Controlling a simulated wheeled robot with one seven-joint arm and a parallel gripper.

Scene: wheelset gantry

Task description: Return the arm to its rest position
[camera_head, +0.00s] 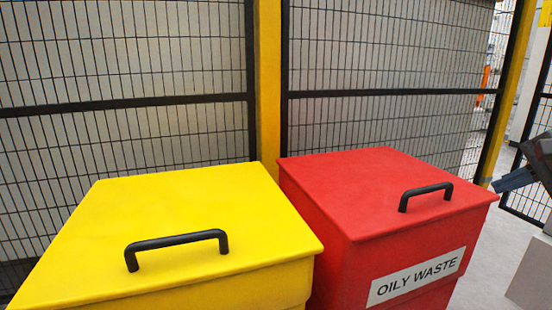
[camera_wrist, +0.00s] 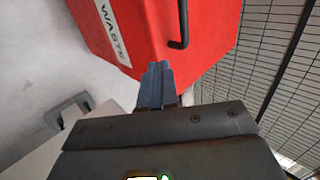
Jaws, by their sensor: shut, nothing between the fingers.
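My gripper (camera_head: 499,185) shows at the right edge of the head view, to the right of the red bin. Its blue-grey fingers point left toward the bin. In the wrist view my gripper (camera_wrist: 158,68) has its fingers together with nothing between them. The tips overlap the lower edge of the red bin in that view; I cannot tell the exact gap. Most of my arm is outside the head view.
A red bin (camera_head: 350,185) labelled OILY WASTE has a closed lid and black handle (camera_head: 425,195). A closed yellow bin (camera_head: 190,205) stands left of it. Mesh fencing (camera_head: 130,70) with yellow posts (camera_head: 269,80) runs behind. Grey floor (camera_wrist: 40,60) is open beside the red bin.

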